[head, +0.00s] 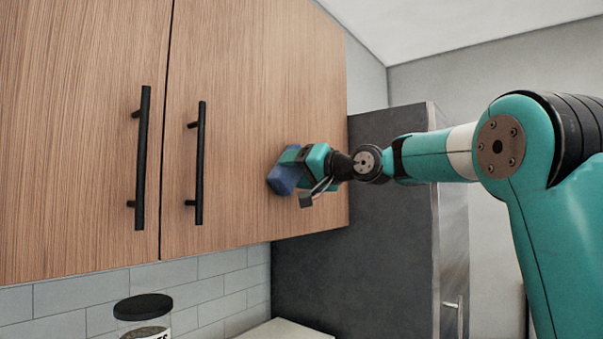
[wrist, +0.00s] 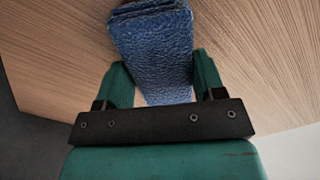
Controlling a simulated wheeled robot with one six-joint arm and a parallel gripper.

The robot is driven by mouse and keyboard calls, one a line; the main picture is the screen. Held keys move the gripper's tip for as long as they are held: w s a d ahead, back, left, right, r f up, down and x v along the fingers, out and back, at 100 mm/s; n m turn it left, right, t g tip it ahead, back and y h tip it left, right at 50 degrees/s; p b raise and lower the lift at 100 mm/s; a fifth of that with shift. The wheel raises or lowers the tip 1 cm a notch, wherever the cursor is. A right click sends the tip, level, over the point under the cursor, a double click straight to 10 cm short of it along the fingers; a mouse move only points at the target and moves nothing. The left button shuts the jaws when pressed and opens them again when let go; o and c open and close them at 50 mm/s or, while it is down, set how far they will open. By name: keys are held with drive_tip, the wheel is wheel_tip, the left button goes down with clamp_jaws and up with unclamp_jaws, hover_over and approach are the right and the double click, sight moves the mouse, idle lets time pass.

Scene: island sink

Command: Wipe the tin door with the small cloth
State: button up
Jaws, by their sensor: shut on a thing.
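The small blue cloth (wrist: 155,50) is folded and held between the two green fingers of my gripper (wrist: 155,85) in the wrist view. In the head view my gripper (head: 294,165) is at the right wooden cabinet door, and the cloth (head: 284,178) is at the door's surface, low and toward its right edge. The wooden door (head: 250,80) is shut and has a black vertical bar handle (head: 198,160) near its left edge. I cannot tell for certain whether the cloth presses on the wood. The cloth's far side is hidden.
A second wooden door (head: 70,130) with a black handle (head: 142,160) is to the left. A dark grey fridge (head: 340,240) stands to the right of the cabinet. A black-lidded jar (head: 143,315) is below, in front of pale tiles (head: 215,290).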

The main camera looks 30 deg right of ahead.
drive_tip(key=shift+a, duration=0.25)
drive_tip(key=shift+s+d+f+b, duration=0.1)
drive_tip(key=shift+s+f+b, duration=0.1)
drive_tip(key=shift+s+b, duration=0.25)
drive_tip(key=b+v, duration=0.1)
drive_tip(key=v, duration=0.3)
drive_tip(key=shift+s+d+r, duration=0.1)
drive_tip(key=shift+d, duration=0.2)
drive_tip(key=shift+s, duration=0.25)
drive_tip(key=shift+b, duration=0.3)
drive_tip(key=shift+b+v, duration=0.4)
drive_tip(key=shift+v, duration=1.05)
